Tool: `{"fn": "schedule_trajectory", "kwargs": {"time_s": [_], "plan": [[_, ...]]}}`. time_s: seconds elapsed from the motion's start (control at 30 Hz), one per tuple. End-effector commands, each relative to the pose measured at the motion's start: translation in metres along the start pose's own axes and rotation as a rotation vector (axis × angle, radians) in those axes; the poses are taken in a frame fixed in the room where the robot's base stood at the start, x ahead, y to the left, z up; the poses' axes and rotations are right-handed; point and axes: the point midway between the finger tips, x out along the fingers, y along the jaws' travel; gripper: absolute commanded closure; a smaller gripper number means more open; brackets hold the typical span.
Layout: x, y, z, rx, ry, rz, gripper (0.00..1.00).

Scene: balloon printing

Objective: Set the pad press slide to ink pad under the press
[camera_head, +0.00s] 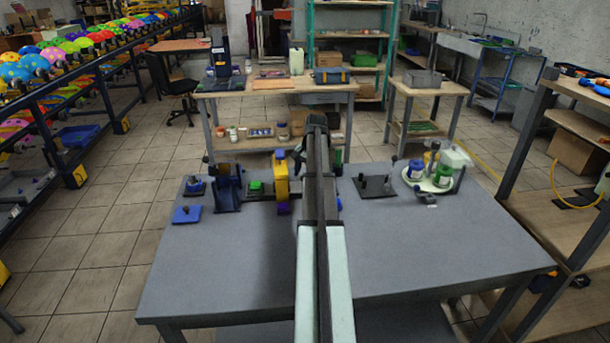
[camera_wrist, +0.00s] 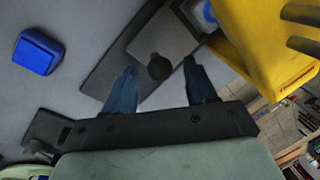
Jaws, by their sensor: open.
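The pad press stands at the far edge of the grey table, with a yellow body (camera_head: 281,180) and a purple block (camera_head: 283,208) low on it. The yellow body also shows at the upper right of the wrist view (camera_wrist: 265,60). In the wrist view, a grey plate (camera_wrist: 178,38) on a dark base carries a dark round knob (camera_wrist: 159,67); it looks like the slide. My gripper (camera_wrist: 160,75) is open, with one blue finger on each side of the knob. Whether the fingers touch it cannot be told. In the head view my arm hides the gripper and the slide's knob.
Right of my arm are a grey plate (camera_head: 376,186) and a round tray (camera_head: 416,183) with jars. The near table is clear.

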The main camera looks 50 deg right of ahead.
Motion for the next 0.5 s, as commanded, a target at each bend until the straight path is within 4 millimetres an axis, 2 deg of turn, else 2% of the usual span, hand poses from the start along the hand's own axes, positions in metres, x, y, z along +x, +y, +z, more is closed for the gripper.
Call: {"fn": "schedule_trajectory", "kwargs": {"time_s": [0.13,0.4,0.5], "plan": [[0.0065,0.0001,0.0001,0.0,0.0,0.0,0.44],[0.0072,-0.0001,0.0,0.0,0.0,0.0,0.44],[0.0071,-0.0001,0.0,0.0,0.0,0.0,0.51]]}}
